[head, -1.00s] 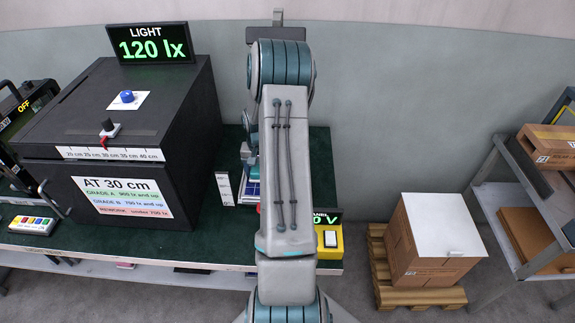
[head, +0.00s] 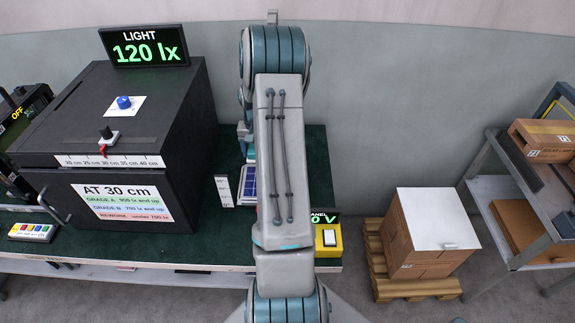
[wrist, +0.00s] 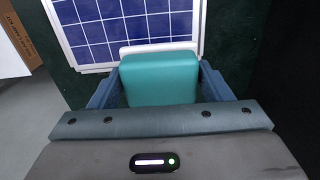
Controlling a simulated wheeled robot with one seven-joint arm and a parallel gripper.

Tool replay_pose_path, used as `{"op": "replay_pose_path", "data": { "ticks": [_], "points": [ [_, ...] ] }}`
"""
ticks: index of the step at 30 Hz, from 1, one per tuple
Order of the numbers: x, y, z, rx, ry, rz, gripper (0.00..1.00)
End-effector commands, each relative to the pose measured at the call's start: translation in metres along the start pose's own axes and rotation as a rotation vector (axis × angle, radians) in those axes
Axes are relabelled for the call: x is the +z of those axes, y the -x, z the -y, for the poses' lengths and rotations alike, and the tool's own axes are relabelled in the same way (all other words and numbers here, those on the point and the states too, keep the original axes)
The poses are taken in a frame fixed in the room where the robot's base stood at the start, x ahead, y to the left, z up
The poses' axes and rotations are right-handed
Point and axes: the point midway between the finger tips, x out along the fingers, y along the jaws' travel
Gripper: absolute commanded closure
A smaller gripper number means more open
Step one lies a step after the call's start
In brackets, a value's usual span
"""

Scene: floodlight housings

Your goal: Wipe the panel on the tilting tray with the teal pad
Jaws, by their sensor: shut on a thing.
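The teal pad (wrist: 160,78) is held between the blue fingers of my gripper (wrist: 162,90) in the wrist view. A white strip shows along its far edge. The solar panel (wrist: 105,28), blue cells in a white frame, lies just beyond the pad; I cannot tell whether the pad touches it. In the head view the panel (head: 248,186) shows only as a sliver left of my arm, which hides the rest of it and most of my gripper. The tilting tray under the panel cannot be made out.
A black light box (head: 110,150) with a 120 lx display (head: 150,50) stands left of my arm. A small white scale post (head: 223,191) stands between box and panel. A yellow switch box (head: 328,240) is at the bench's front right.

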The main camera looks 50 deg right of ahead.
Motion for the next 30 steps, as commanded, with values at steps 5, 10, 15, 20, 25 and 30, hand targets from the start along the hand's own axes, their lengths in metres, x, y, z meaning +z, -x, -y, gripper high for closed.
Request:
{"op": "replay_pose_path", "data": {
  "ticks": [5, 10, 15, 20, 25, 30],
  "points": [
    [0.0, 0.014, 0.002, 0.0, 0.003, -0.001, 0.49],
    [0.001, 0.017, 0.002, 0.0, 0.004, 0.0, 0.49],
    [0.001, 0.017, 0.002, 0.0, 0.004, 0.0, 0.49],
    [0.0, 0.017, 0.002, 0.0, 0.004, 0.0, 0.49],
    [0.001, 0.017, 0.002, 0.0, 0.004, 0.0, 0.49],
    [0.001, 0.017, 0.002, 0.0, 0.004, 0.0, 0.49]
  ]
}}
